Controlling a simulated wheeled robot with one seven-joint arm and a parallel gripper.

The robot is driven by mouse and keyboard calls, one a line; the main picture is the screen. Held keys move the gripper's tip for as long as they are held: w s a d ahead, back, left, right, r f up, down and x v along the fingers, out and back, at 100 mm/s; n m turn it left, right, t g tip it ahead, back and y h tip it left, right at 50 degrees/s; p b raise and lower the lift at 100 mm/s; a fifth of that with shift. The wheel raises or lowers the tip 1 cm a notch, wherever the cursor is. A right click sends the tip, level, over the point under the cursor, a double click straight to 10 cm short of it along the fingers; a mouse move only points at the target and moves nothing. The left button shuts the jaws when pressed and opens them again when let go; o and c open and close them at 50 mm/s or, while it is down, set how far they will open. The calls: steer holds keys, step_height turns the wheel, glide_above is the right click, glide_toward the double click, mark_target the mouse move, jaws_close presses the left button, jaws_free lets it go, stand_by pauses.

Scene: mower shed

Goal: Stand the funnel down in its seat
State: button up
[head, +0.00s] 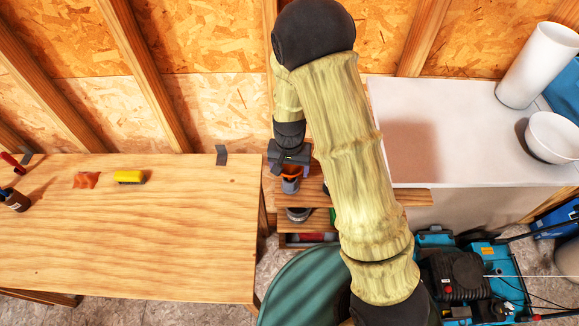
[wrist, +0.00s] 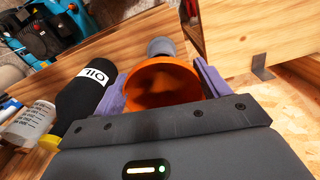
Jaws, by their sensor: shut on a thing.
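An orange funnel (wrist: 160,84) is held between the two purple fingers of my gripper (wrist: 162,86) in the wrist view. Its wide mouth faces the wrist camera, and its spout is hidden. In the head view my gripper (head: 290,174) points down over a wooden shelf stand, with a little of the funnel (head: 291,185) showing under it. A grey round object (wrist: 160,47) lies just beyond the funnel's rim in the wrist view. I cannot tell whether it is the seat, or whether the funnel touches anything.
A black oil bottle (wrist: 84,92) and a clear marked bottle (wrist: 32,122) stand close to the gripper's left in the wrist view. A wooden workbench (head: 150,230) lies to the left and a white counter (head: 440,130) to the right. A blue mower (head: 465,270) is below right.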

steer(key=shift+f+b, duration=1.35)
steer(key=shift+f, duration=0.65)
steer(key=o, duration=1)
steer(key=shift+o, duration=0.2)
step_height(320, 180, up, 17)
steer(key=b, duration=0.2)
steer(key=shift+r+b, duration=0.2)
steer(key=shift+b, duration=0.2)
steer(key=shift+s, duration=0.15)
